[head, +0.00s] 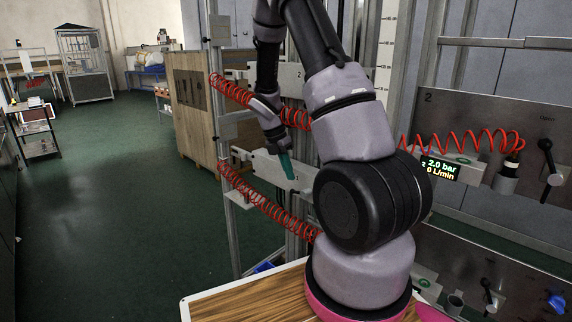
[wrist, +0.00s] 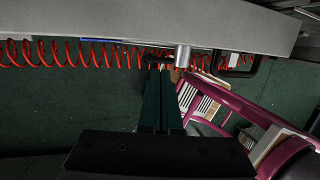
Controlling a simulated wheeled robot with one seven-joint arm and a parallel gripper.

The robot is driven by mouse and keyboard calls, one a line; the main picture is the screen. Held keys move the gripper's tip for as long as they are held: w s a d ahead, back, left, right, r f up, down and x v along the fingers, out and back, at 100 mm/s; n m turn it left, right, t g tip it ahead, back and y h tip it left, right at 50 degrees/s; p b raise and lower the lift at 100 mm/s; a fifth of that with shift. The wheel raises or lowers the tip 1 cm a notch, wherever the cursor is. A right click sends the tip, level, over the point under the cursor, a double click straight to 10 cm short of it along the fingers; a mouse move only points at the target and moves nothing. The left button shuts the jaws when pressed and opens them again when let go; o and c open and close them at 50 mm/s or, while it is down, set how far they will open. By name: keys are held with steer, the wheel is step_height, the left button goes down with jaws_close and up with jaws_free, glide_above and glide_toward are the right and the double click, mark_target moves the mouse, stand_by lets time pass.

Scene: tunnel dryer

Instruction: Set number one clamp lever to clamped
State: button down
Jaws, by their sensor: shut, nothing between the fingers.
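My gripper (head: 287,165) has dark green fingers, shut with nothing between them. In the head view it points down in front of the grey rail (head: 262,166) marked 1. In the wrist view the closed fingers (wrist: 160,70) reach up to the lower edge of a grey rail (wrist: 150,20). A short metal cylinder (wrist: 182,56) stands just right of the fingertips. A thin black bar (wrist: 228,73) bends under the rail beside it and may be the number one clamp lever. I cannot tell its setting or whether the fingers touch it. In the head view my arm hides part of that rail.
Red coiled hoses (head: 262,202) hang along the rails, close to my gripper. A panel (head: 480,125) marked 2 carries a black lever (head: 548,168) and a display (head: 440,168). A wooden top (head: 235,300) lies in front. The green floor at left is clear.

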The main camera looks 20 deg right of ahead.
mark_target(291, 191)
steer(key=shift+x, duration=2.15)
steer(key=shift+w+f+g+h, duration=0.25)
steer(key=shift+f+g+h, duration=0.25)
steer(key=shift+g, duration=0.6)
steer(key=shift+w+f+n+g+h, duration=0.1)
steer(key=shift+f+n+g+h, duration=0.35)
steer(key=shift+g, duration=0.75)
steer(key=shift+f, duration=1.05)
steer(key=shift+s+f, duration=0.2)
steer(key=shift+f, duration=0.2)
steer(key=shift+s+f, duration=0.15)
steer(key=shift+f, duration=0.1)
